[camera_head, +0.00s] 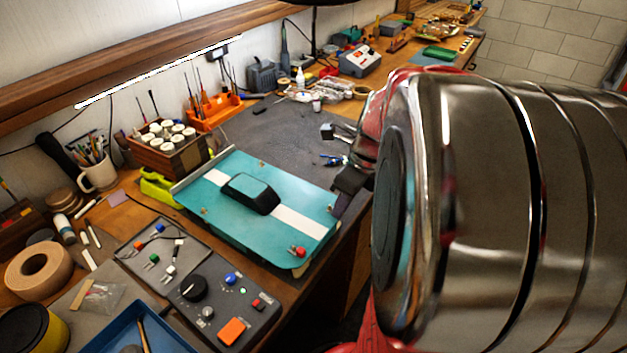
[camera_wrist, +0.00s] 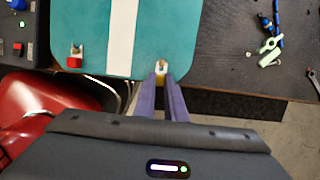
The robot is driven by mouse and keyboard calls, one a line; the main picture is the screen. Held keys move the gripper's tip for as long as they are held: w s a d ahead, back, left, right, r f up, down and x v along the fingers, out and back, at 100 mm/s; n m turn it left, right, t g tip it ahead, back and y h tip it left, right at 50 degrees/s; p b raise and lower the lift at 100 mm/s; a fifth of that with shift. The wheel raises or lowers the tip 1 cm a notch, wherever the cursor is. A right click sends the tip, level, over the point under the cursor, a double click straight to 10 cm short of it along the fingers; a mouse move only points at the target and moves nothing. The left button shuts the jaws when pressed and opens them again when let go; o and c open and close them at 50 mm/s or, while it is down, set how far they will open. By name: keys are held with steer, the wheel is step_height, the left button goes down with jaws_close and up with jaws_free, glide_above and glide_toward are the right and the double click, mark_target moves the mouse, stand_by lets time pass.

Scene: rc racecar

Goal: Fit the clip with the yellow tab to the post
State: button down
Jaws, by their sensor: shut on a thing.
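The teal car body (camera_head: 225,205) with a white stripe and black cabin lies on the bench; its edge also shows in the wrist view (camera_wrist: 178,30). In the wrist view my gripper (camera_wrist: 161,78) is shut on the clip with the yellow tab (camera_wrist: 160,77), at the body's near edge. The clip sits right at a post (camera_wrist: 162,65) there; I cannot tell whether it is around the post or only touching it. The clip with the red tab (camera_wrist: 74,60) is at another corner post, also visible in the head view (camera_head: 298,252). In the head view my gripper (camera_head: 349,182) is partly hidden by my arm.
A grey tray (camera_head: 130,262) with several small clips and a control box (camera_head: 225,310) stand in front of the body. A green tool (camera_wrist: 270,48) and blue-handled tool lie on the dark mat at right. A red seat (camera_wrist: 35,120) is below the bench edge.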

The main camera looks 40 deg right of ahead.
steer(key=shift+w+a, duration=0.15)
steer(key=shift+w, duration=0.35)
stand_by(0.6)
steer(key=c, duration=1.7)
jaws_free()
steer(key=shift+c, duration=0.2)
steer(key=v, duration=1.3)
steer(key=shift+r, duration=0.35)
steer(key=shift+s, duration=0.15)
